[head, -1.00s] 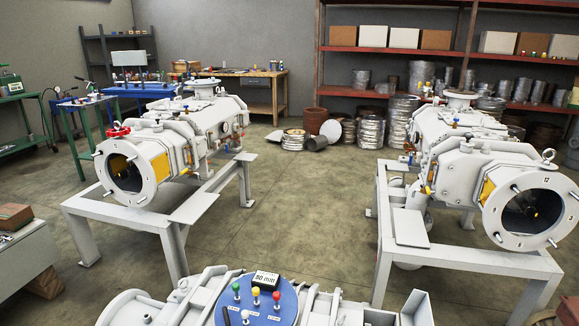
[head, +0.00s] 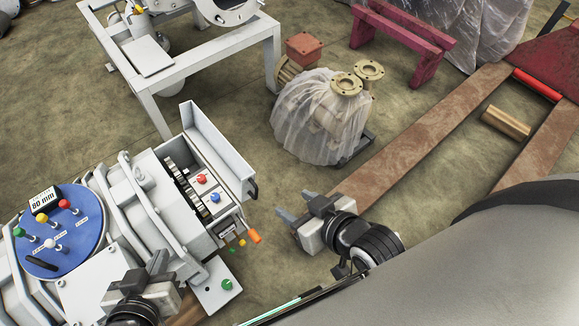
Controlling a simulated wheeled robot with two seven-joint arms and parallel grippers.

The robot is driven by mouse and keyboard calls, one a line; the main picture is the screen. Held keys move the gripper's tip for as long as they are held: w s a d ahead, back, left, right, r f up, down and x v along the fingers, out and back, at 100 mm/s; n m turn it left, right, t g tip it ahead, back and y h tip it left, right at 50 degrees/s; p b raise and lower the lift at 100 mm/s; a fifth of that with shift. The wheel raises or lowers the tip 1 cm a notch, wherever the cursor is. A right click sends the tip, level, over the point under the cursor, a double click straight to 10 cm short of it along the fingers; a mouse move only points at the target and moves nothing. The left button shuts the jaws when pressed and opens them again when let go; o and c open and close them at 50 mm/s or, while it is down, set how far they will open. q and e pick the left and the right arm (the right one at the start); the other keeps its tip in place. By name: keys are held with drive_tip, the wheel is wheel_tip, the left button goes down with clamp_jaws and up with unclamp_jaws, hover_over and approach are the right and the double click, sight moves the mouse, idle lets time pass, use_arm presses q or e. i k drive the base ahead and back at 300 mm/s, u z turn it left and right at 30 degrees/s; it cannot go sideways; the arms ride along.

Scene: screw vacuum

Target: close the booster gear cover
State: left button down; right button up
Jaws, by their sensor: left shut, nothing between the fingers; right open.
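The booster gear cover (head: 214,152) is a grey, flat-sided panel with a dark handle near its right end. It stands raised and open along the far side of the booster gear housing (head: 225,225). Dark gears (head: 187,190) and red and blue knobs show in the open housing. My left gripper (head: 156,262) is shut and empty, in front of the housing over the machine's near side. My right gripper (head: 292,210) is open and empty, to the right of the housing and apart from the cover.
A blue dial plate (head: 70,240) with coloured knobs is on the machine at left. A white metal frame (head: 205,75) stands behind. A plastic-wrapped part (head: 315,125) stands on the floor beyond my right gripper, beside brown forks (head: 420,140). Floor between cover and wrapped part is clear.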

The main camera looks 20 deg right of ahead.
sight(238, 175)
drive_tip(key=z, duration=0.3)
drive_tip(key=k, duration=1)
drive_tip(key=u, duration=0.95)
drive_tip(key=i, duration=0.6)
drive_tip(key=z, duration=0.3)
